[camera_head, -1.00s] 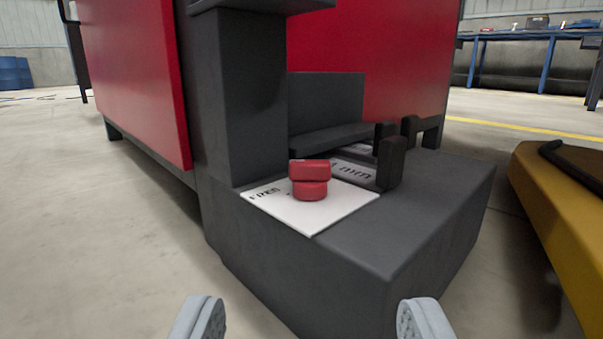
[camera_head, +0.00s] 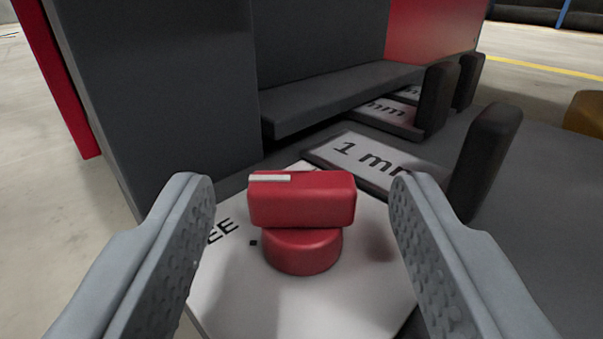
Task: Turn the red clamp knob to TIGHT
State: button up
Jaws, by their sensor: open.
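The red clamp knob (camera_head: 302,201) stands on a white label plate (camera_head: 305,305) in the middle of the view. It has a round base and a bar-shaped top with a white mark on the bar's left end. The letters "EE" show on the plate to the left of the knob, beside a small black mark. The word TIGHT is not visible. My gripper (camera_head: 302,195) is open, with one grey finger to the left of the knob and one to the right. Gaps show on both sides, and neither finger appears to touch the knob.
A dark grey upright block (camera_head: 160,90) stands behind left, with a grey ledge (camera_head: 345,95) behind the knob. A "1 mm" plate (camera_head: 365,158) lies behind. Black upright tabs (camera_head: 485,155) stand close to the right finger. The grey top (camera_head: 555,190) at right is clear.

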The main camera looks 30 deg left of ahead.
jog(key=c, duration=1)
jog(key=shift+o, duration=0.2)
jog(key=shift+a+h, duration=0.1)
jog(key=shift+h, duration=0.2)
jog(key=shift+a+m+t+h, duration=0.2)
jog(key=shift+m+t+h, duration=0.2)
jog(key=shift+m+h, duration=0.35)
jog(key=shift+a+m+t+h, duration=0.15)
jog(key=shift+m+t+h, duration=0.35)
jog(key=shift+h, duration=0.35)
jog(key=m+h, duration=0.1)
jog(key=h, duration=0.1)
jog(key=m+h, duration=0.2)
jog(key=a+m+h, duration=0.1)
jog(key=h, duration=0.1)
jog(key=shift+s+h, duration=0.1)
jog(key=shift+h, duration=0.2)
jog(key=m+h, duration=0.2)
jog(key=h, duration=0.1)
jog(key=m+h, duration=0.1)
jog(key=shift+a+m+g+h, duration=0.25)
jog(key=shift+g+h, duration=0.15)
jog(key=shift+w+a+m+g+h, duration=0.15)
jog(key=shift+m+g+h, duration=0.5)
jog(key=shift+h, duration=0.4)
jog(key=shift+w+a+m+g+h, duration=0.1)
jog(key=shift+m+g+h, duration=0.35)
jog(key=shift+m+h, duration=0.5)
jog(key=shift+g+h, duration=0.3)
jog(key=shift+h, duration=0.2)
